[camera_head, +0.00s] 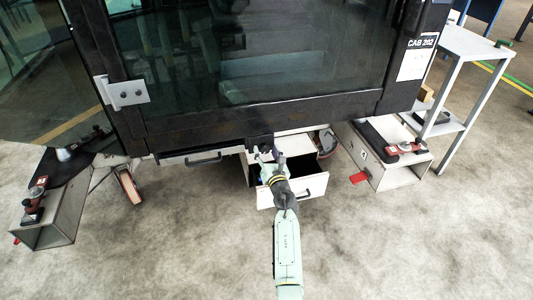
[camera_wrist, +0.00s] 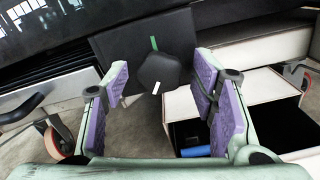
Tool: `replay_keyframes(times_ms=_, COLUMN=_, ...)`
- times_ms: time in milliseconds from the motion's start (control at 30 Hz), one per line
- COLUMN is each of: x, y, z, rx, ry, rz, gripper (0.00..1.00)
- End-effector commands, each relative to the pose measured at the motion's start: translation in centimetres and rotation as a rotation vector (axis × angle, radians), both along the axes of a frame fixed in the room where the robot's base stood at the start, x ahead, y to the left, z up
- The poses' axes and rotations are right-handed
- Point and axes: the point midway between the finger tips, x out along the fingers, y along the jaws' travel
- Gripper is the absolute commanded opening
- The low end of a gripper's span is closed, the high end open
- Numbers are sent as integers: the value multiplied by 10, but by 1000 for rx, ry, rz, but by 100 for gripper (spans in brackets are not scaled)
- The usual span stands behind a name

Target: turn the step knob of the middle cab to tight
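The middle cab (camera_head: 250,110) is a dark, glazed cab with a sign reading CAB 202 (camera_head: 422,43). In the wrist view its step knob (camera_wrist: 159,70) is a dark, many-sided knob on a dark plate (camera_wrist: 118,52). A white mark (camera_wrist: 156,87) shows at the knob's lower edge, and a green mark (camera_wrist: 154,43) is on the plate above it. My gripper (camera_wrist: 160,82) is open, with its purple-padded fingers to the left and right of the knob, and no contact is visible. In the head view my gripper (camera_head: 267,158) is under the cab's lower edge, and the knob is hard to make out.
An open white drawer (camera_head: 308,188) is below and right of my gripper; a blue object (camera_wrist: 195,151) lies inside. A closed drawer (camera_wrist: 50,95) with a dark handle is left. Box steps (camera_head: 400,177) and a white shelf stand (camera_head: 455,85) are right. Front floor is clear.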

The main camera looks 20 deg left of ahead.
Motion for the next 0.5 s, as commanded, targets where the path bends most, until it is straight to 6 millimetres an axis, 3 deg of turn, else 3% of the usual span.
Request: replay_keyframes(times_ms=500, x=0, y=0, z=0, rx=0, ry=0, rz=0, gripper=17)
